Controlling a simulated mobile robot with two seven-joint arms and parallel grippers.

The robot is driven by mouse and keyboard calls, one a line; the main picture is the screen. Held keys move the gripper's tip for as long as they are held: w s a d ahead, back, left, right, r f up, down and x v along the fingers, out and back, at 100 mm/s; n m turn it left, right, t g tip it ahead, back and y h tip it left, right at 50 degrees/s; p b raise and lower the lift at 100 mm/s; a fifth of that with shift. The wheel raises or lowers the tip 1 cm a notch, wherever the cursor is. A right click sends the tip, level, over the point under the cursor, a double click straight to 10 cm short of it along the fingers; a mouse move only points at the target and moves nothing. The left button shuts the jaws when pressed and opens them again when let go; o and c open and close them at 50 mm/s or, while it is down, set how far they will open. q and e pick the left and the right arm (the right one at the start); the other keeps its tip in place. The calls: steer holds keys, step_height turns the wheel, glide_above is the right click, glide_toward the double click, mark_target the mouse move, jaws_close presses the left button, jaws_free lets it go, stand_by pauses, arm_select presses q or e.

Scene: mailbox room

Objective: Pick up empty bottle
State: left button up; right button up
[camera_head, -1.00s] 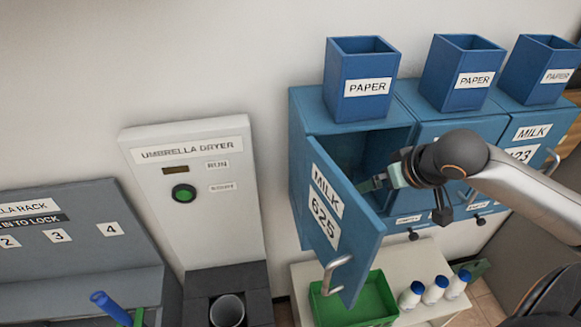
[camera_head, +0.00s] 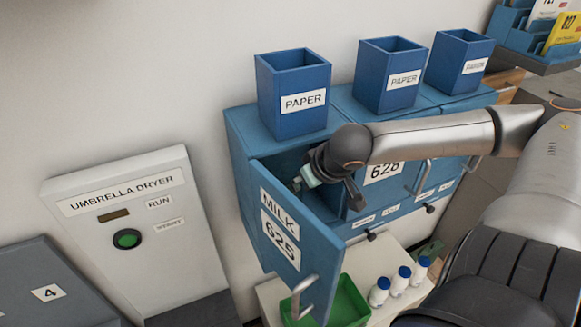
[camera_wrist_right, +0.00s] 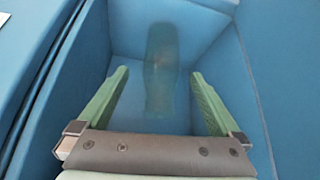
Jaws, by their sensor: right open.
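The empty bottle (camera_wrist_right: 161,70) is a see-through, greenish bottle standing upright at the back of the blue compartment in the right wrist view. It is faint against the blue wall. My right gripper (camera_wrist_right: 160,90) is open, its two green fingers on either side of the bottle's lower part in that view, with the bottle beyond them. I cannot tell the exact gap. In the head view my right gripper (camera_head: 304,180) is at the mouth of the open compartment marked MILK 625 (camera_head: 280,230); the bottle is hidden there. My left gripper is not in view.
The open compartment door swings out at the front left of the opening. Blue PAPER bins (camera_head: 295,95) stand on top of the cabinet. Below are a green crate (camera_head: 348,305) and several white bottles with blue caps (camera_head: 401,281). An umbrella dryer (camera_head: 140,235) stands at left.

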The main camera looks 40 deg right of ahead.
steer(key=shift+w+a+f, duration=0.2)
steer(key=shift+w+f, duration=0.15)
steer(key=shift+f, duration=0.15)
steer(key=shift+b+x, duration=0.9)
steer(key=shift+x, duration=1.65)
steer(key=shift+s+d, duration=0.1)
steer(key=shift+d, duration=0.05)
steer(key=c, duration=1.5)
